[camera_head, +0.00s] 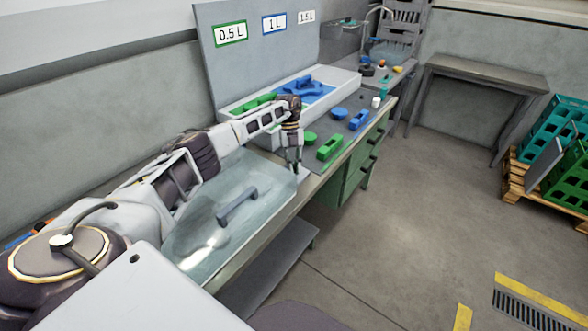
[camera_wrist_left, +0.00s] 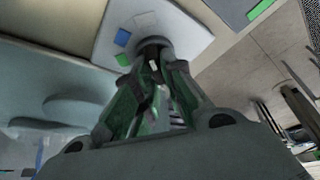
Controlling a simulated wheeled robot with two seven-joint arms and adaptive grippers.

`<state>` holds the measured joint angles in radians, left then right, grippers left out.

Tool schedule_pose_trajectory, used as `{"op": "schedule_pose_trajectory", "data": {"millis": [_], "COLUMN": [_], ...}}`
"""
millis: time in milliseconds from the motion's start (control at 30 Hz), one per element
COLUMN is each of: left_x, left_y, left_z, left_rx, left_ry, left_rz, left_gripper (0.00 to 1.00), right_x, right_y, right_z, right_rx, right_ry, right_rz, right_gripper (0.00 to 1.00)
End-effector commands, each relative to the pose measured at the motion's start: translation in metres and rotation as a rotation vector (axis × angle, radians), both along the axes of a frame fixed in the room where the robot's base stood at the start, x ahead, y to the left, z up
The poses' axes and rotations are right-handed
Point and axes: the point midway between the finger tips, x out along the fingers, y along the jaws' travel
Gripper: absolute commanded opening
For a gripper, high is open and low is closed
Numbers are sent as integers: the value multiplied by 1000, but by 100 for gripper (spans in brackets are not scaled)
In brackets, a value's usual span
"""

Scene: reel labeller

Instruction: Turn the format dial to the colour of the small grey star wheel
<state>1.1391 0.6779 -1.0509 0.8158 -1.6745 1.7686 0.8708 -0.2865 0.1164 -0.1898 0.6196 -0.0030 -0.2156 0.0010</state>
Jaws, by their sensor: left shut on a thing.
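In the left wrist view the format dial (camera_wrist_left: 154,46) is a dark round knob on a pale plate (camera_wrist_left: 180,25). Blue (camera_wrist_left: 122,38), green (camera_wrist_left: 123,60) and whitish-grey (camera_wrist_left: 146,18) marks lie around it. My left gripper (camera_wrist_left: 152,66) is shut on the dial, and its fingers hide much of it. A small white mark shows on the knob between the fingers; which colour it points to I cannot tell. In the head view my left gripper (camera_head: 296,166) points down at the bench edge and covers the dial. I cannot make out a small grey star wheel. My right gripper is not in view.
A clear cover with a grey handle (camera_head: 237,206) lies left of the gripper. Behind are a blue star wheel (camera_head: 303,90) and signs with green (camera_head: 230,34), blue (camera_head: 274,23) and pale (camera_head: 307,16) frames. Green (camera_head: 330,147) and blue (camera_head: 359,120) parts lie to the right.

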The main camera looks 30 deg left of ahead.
Motion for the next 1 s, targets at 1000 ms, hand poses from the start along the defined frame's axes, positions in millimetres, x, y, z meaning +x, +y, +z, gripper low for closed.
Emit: {"op": "schedule_pose_trajectory", "data": {"millis": [1000], "left_x": [0], "left_y": [1], "left_z": [1], "left_rx": [1], "left_ry": [-2], "left_rz": [-96], "left_gripper": [33], "right_x": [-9], "right_y": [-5], "right_z": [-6], "right_rx": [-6], "right_ry": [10], "right_rz": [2], "right_gripper": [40]}}
